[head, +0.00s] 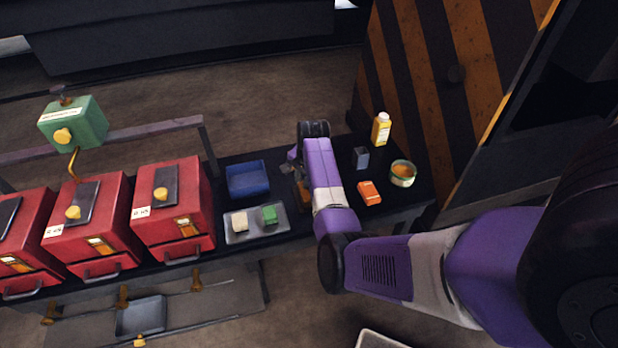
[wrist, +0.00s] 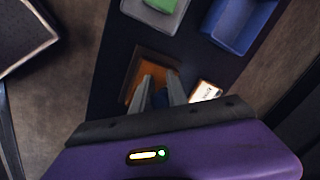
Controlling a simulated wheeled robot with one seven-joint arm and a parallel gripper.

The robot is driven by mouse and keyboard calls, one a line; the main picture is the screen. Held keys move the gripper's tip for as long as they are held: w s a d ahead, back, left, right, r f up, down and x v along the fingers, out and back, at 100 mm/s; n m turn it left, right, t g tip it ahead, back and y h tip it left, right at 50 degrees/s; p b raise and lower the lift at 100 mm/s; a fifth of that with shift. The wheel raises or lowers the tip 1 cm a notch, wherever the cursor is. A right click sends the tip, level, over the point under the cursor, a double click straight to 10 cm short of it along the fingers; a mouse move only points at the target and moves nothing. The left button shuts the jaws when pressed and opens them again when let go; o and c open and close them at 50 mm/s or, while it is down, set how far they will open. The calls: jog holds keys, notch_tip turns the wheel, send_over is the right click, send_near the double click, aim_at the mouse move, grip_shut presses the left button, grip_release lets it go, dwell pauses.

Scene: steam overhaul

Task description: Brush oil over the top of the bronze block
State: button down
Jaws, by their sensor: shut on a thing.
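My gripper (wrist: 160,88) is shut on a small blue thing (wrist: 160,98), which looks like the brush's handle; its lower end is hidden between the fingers. A brown-orange square piece, which looks like the bronze block (wrist: 139,85), lies just beyond the fingertips in the wrist view. In the head view only an edge of this block (head: 303,191) shows, left of my purple arm. I cannot tell whether the brush touches it. A small bowl with amber contents, likely the oil (head: 403,172), stands at the table's right end.
A blue bin (head: 247,180) and a grey tray (head: 232,237) with cream and green blocks lie left of my arm. An orange block (head: 369,192), a grey-blue block (head: 361,157) and a yellow bottle (head: 381,129) stand right. Red boxes (head: 172,211) line the left.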

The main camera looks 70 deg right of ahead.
jog(key=w+a, duration=0.3)
jog(key=shift+w, duration=0.25)
dwell(0.4)
jog(key=shift+r+p, duration=2.35)
jog(key=shift+r, duration=0.6)
notch_tip(320, 180, up, 3)
jog(key=shift+f, duration=0.15)
